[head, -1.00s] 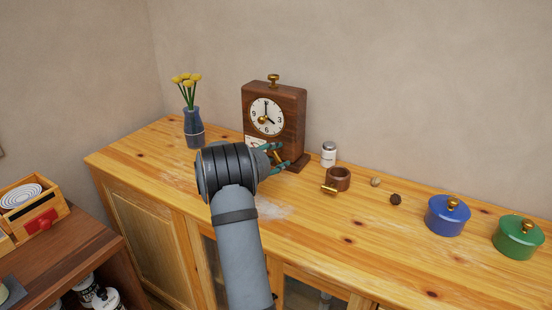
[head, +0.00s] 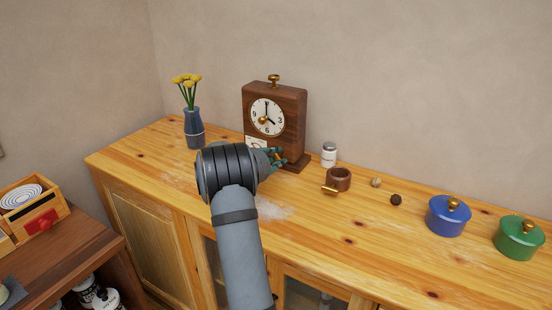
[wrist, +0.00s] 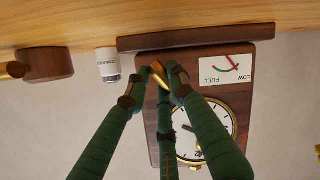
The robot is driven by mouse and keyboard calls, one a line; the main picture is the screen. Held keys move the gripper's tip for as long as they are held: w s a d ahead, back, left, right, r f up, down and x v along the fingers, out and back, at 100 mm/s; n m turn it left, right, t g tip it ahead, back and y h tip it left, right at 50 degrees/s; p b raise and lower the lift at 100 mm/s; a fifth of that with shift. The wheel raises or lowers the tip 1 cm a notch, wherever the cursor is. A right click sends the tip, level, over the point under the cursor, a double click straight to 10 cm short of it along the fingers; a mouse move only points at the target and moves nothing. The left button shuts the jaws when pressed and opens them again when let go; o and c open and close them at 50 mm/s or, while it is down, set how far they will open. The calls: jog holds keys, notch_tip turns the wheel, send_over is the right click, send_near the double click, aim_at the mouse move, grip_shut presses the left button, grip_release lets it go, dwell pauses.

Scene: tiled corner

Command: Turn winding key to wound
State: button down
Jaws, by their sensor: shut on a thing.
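The wooden mantel clock (head: 290,112) stands upright on the counter, and it fills the middle of the wrist view upside down (wrist: 152,125). The brass winding key (wrist: 160,74) sits low on the clock's front, beside a white gauge card (wrist: 225,69) marked FULL and LOW. The card's coloured arc shows, but I cannot read the pointer surely. My gripper (head: 276,156) is at the clock's lower front, its green fingers (wrist: 155,88) shut on the key from both sides. The fingers partly cover the key and the dial (wrist: 225,112).
A blue vase (head: 194,128) with yellow flowers stands left of the clock. Blue (head: 446,217) and green (head: 517,238) lidded pots are farther right. The front counter is mostly clear.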

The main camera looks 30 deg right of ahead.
jog(key=shift+s+d+f+m+b, duration=0.1)
jog(key=shift+m+b, duration=0.2)
jog(key=shift+b, duration=0.3)
jog(key=m+b, duration=0.1)
jog(key=b, duration=0.1)
jog(key=m+t+b, duration=0.1)
jog(key=b, duration=0.2)
jog(key=shift+s+d+f+m+t+y+b, duration=0.1)
jog(key=shift+f+m+t+y+b, duration=0.2)
jog(key=shift+f+m+y, duration=0.1)
jog(key=m+t+b, duration=0.1)
jog(key=b, duration=0.3)
jog(key=m+b, duration=0.2)
jog(key=b, duration=0.2)
jog(key=shift+s+d+f+t, duration=0.1)
jog(key=shift+f+t, duration=0.2)
jog(key=shift+t, duration=0.1)
jog(key=m+t+b, duration=0.1)
jog(key=m+b, duration=0.3)
jog(key=b, duration=0.4)
jog(key=shift+f, duration=0.2)
jog(key=m+t+b, duration=0.1)
jog(key=m+b, duration=0.1)
jog(key=b, duration=0.2)
jog(key=shift+b, duration=0.3)
jog(key=shift+r+m+t+b, duration=0.2)
jog(key=shift+m+t+b, duration=0.1)
jog(key=shift+m+b, duration=0.4)
